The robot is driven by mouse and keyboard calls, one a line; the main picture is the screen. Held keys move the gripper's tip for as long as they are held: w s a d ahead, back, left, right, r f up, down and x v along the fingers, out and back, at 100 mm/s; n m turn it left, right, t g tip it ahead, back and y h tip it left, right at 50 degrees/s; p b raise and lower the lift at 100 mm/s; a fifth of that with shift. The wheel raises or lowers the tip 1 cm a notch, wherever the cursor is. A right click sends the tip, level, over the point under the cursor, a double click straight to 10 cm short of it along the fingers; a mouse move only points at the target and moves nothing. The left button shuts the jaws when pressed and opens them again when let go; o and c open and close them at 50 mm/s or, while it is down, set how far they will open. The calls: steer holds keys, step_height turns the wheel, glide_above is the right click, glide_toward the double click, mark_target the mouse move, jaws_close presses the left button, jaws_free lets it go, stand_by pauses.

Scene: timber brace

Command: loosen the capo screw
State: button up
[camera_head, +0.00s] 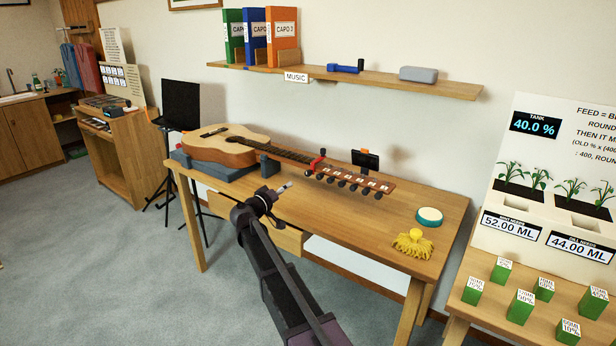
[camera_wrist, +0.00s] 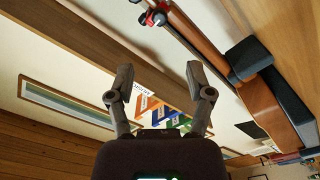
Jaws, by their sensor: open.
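A guitar (camera_head: 232,147) lies on the wooden table with its body at the left and its headstock (camera_head: 352,180) at the right. A small red and dark capo (camera_head: 318,162) sits on the neck near the headstock; its screw is too small to make out. The neck (camera_wrist: 192,32) and the red capo (camera_wrist: 152,17) also show at the top of the wrist view. My gripper (camera_head: 277,194) is in front of the table's near edge, to the left of and nearer than the capo, apart from it. In the wrist view my gripper (camera_wrist: 158,70) is open and empty.
A grey-blue support (camera_head: 200,168) lies under the guitar body. A small dark display (camera_head: 366,160) stands behind the headstock. A round tin (camera_head: 429,217) and a yellow cloth (camera_head: 413,243) lie at the right. A shelf (camera_head: 440,87) with binders (camera_head: 282,32) hangs above.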

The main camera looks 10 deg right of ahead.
mark_target(307, 175)
steer(key=shift+d, duration=0.1)
steer(key=x, duration=1.3)
steer(key=shift+w+d, duration=0.2)
steer(key=shift+w, duration=0.05)
steer(key=shift+c, duration=0.2)
jaws_close()
